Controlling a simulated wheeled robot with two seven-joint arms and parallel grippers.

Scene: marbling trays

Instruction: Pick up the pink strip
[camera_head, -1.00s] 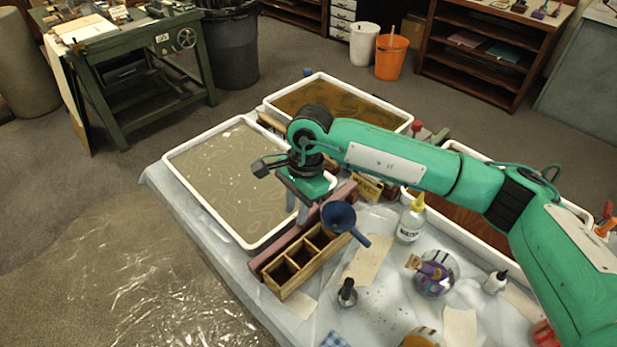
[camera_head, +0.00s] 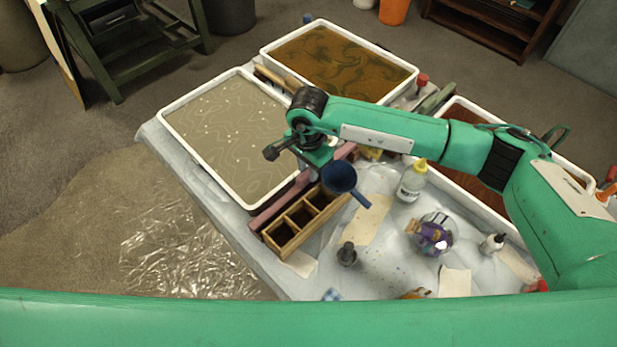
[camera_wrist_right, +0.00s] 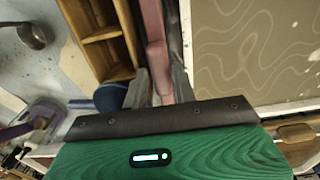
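The pink strip (camera_head: 268,215) is a long narrow bar lying along the near edge of the grey marbling tray (camera_head: 181,135), beside a wooden compartment box (camera_head: 287,244). My right gripper (camera_head: 312,172) is over the strip, toward its far end. In the right wrist view the strip (camera_wrist_right: 153,22) runs between the two grey fingertips (camera_wrist_right: 160,76), one on each side. Little or no gap shows between strip and fingers, and I cannot tell if they press on it. The strip's part under the gripper is hidden in the head view. My left gripper is out of view.
An amber tray (camera_head: 392,92) is behind.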

